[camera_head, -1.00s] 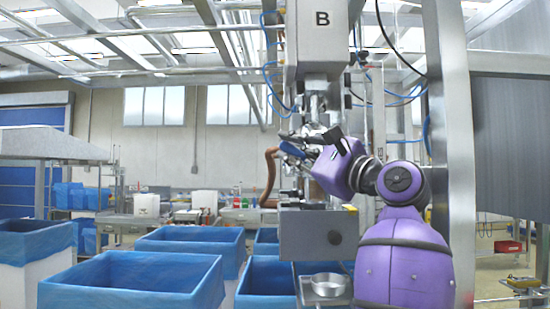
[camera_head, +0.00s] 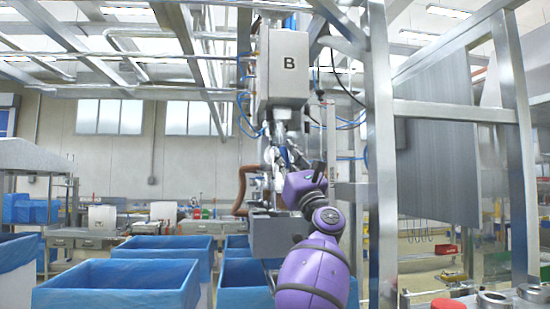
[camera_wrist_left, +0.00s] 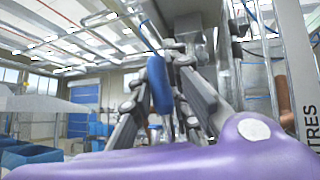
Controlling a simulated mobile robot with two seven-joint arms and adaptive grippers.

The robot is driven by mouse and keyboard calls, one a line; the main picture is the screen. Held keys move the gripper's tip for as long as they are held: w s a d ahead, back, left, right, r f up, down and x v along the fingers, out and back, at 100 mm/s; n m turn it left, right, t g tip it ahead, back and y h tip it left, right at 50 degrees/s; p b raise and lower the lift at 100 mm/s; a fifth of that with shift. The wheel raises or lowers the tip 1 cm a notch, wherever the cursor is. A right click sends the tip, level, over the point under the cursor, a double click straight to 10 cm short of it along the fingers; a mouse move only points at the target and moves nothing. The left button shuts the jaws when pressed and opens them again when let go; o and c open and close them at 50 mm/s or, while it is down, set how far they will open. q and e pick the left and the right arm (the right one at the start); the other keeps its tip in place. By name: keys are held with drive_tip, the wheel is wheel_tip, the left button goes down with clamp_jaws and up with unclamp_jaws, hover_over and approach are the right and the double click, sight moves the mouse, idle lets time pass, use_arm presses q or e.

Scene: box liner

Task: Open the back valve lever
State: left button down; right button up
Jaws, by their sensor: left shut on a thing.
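My left gripper (camera_head: 280,152) is at the front of the machine, below the grey housing marked B (camera_head: 287,66). In the left wrist view, a blue lever handle (camera_wrist_left: 158,84) stands nearly upright between the fingers of this gripper (camera_wrist_left: 160,106), which is shut on it. The handle's lower end and the valve body are hidden by the fingers and my purple wrist. I cannot tell from these frames whether this is the back lever. My right gripper is not in view.
A grey block (camera_head: 278,234) sits on the machine below my wrist. Blue-lined boxes (camera_head: 117,288) stand at the lower left. A steel post (camera_head: 381,150) rises close to the right of my arm. A brown hose (camera_head: 242,190) curves left of the machine.

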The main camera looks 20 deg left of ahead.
use_arm(q)
drive_tip(key=m+t, duration=0.1)
drive_tip(key=m+h, duration=0.1)
drive_tip(key=d+m+t, duration=0.1)
drive_tip(key=shift+w+r+t+h+p, duration=0.2)
drive_tip(key=shift+w+t+h+p, duration=0.1)
drive_tip(key=shift+h+p, duration=0.1)
drive_tip(key=shift+w+d+f+m+t+h, duration=0.15)
drive_tip(key=shift+m+t+h, duration=0.1)
drive_tip(key=shift+m, duration=0.25)
drive_tip(key=shift+d+r+m+t+h, duration=0.1)
drive_tip(key=shift+m+t+h, duration=0.15)
drive_tip(key=shift+m, duration=0.25)
drive_tip(key=c, duration=1.7)
unclamp_jaws()
drive_tip(key=shift+w+d, duration=0.1)
drive_tip(key=shift+d, duration=0.05)
drive_tip(key=shift+f, duration=0.1)
drive_tip(key=v, duration=1.2)
